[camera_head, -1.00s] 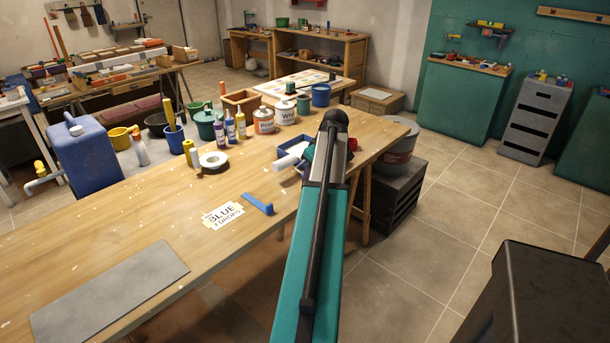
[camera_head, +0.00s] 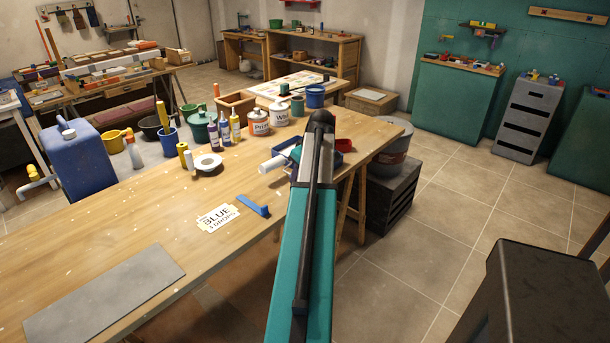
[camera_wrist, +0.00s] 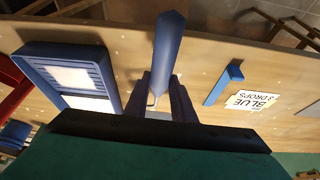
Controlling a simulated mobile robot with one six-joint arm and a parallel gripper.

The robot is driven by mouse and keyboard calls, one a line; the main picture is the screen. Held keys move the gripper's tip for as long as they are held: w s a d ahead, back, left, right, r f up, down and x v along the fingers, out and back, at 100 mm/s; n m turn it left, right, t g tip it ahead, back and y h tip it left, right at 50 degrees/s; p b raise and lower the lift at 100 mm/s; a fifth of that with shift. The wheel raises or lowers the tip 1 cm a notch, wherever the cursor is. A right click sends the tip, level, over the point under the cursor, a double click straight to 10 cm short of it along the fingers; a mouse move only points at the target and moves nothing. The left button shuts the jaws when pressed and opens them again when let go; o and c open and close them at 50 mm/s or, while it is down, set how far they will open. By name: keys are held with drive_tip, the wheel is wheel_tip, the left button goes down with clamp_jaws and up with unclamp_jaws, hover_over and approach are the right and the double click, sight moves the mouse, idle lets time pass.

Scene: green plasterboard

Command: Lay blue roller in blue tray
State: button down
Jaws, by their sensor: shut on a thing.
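My gripper (camera_wrist: 166,100) is shut on the blue roller (camera_wrist: 169,50), whose blue handle stands up between the fingers in the wrist view. A bit of thin metal shows by the fingers, and the rest is hidden under the gripper. A white cylinder, which looks like the roller's sleeve (camera_head: 277,163), shows left of my arm in the head view. The blue tray (camera_wrist: 107,72) lies left of the gripper in the wrist view, with a pale patch inside. In the head view the tray (camera_head: 288,148) is partly hidden by my arm, which hides the gripper too.
A blue angled piece (camera_head: 253,206) and a "BLUE 3 DROPS" card (camera_head: 217,218) lie on the wooden bench (camera_head: 150,230). A red container (camera_head: 345,146) is by the tray's far side. Tape, bottles and paint tins (camera_head: 257,122) stand behind.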

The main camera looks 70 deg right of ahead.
drive_tip(key=w+a+r+n, duration=0.1)
drive_tip(key=w+a+r, duration=0.1)
drive_tip(key=w+a, duration=1.2)
drive_tip(key=w+a+r+n, duration=0.1)
drive_tip(key=w+a+r, duration=0.1)
drive_tip(key=w+a, duration=1.3)
drive_tip(key=w+a+r, duration=0.1)
drive_tip(key=w+a, duration=0.1)
drive_tip(key=a, duration=1.1)
drive_tip(key=w+a+r+n+y, duration=0.1)
drive_tip(key=w+a, duration=0.1)
drive_tip(key=a, duration=1)
drive_tip(key=w+a+r+n, duration=0.1)
drive_tip(key=w+a+r, duration=0.1)
drive_tip(key=a, duration=1.1)
drive_tip(key=shift+w+a+y, duration=0.3)
drive_tip(key=shift+w, duration=0.25)
drive_tip(key=shift+a, duration=0.1)
